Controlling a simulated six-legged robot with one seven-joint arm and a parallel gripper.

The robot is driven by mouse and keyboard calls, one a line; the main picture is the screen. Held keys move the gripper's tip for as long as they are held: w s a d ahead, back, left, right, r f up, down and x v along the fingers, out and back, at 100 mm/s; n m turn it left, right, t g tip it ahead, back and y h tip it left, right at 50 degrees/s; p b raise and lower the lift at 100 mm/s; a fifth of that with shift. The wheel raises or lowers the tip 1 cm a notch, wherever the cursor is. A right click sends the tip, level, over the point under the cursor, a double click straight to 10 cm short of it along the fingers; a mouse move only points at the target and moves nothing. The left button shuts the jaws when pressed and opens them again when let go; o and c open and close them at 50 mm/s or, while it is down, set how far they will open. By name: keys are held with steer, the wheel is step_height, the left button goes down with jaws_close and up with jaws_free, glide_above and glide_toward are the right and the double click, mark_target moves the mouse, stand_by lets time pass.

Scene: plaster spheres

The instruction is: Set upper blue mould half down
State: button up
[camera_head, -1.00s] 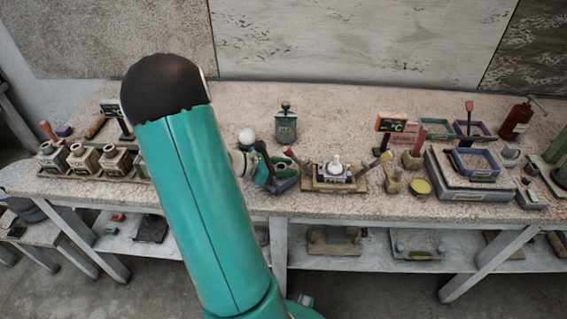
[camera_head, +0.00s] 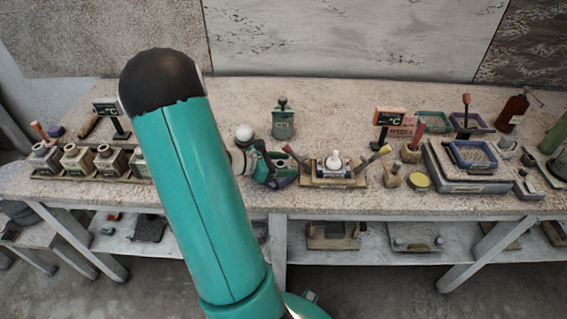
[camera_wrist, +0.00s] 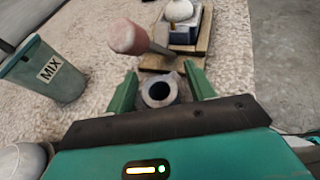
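In the wrist view my gripper (camera_wrist: 160,68) has its two green fingers spread, one on each side of a grey round collar with a dark hole (camera_wrist: 158,93). Narrow gaps show beside the collar, so the gripper looks open around it. I cannot tell whether this collar belongs to the upper blue mould half; its lower part is hidden. In the head view my gripper (camera_head: 284,164) is low over the bench, partly behind my arm. A dark blue mould half (camera_head: 333,170) with a white sphere (camera_head: 334,159) on top sits on a wooden stand to the right.
A green MIX container (camera_head: 283,122) stands behind my gripper. A white ball (camera_head: 244,133) is at the left. The bench front edge is close below.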

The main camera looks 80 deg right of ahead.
steer(key=shift+r, duration=0.1)
steer(key=shift+w+r, duration=0.1)
steer(key=v, duration=1.1)
steer(key=shift+w+a, duration=0.25)
steer(key=shift+w, duration=0.05)
steer(key=shift+r, duration=0.1)
steer(key=w+a+r+m+t+y, duration=0.2)
steer(key=a+r+t, duration=0.3)
steer(key=a, duration=0.8)
steer(key=w+a+r+m+t+y, duration=0.2)
steer(key=a+r+t, duration=0.4)
steer(key=a, duration=0.8)
steer(key=w+a+r+m+t+y, duration=0.3)
steer(key=w+a+r+t, duration=0.2)
steer(key=a, duration=0.9)
steer(key=shift+r+t+y, duration=0.2)
steer(key=shift+t+y, duration=0.1)
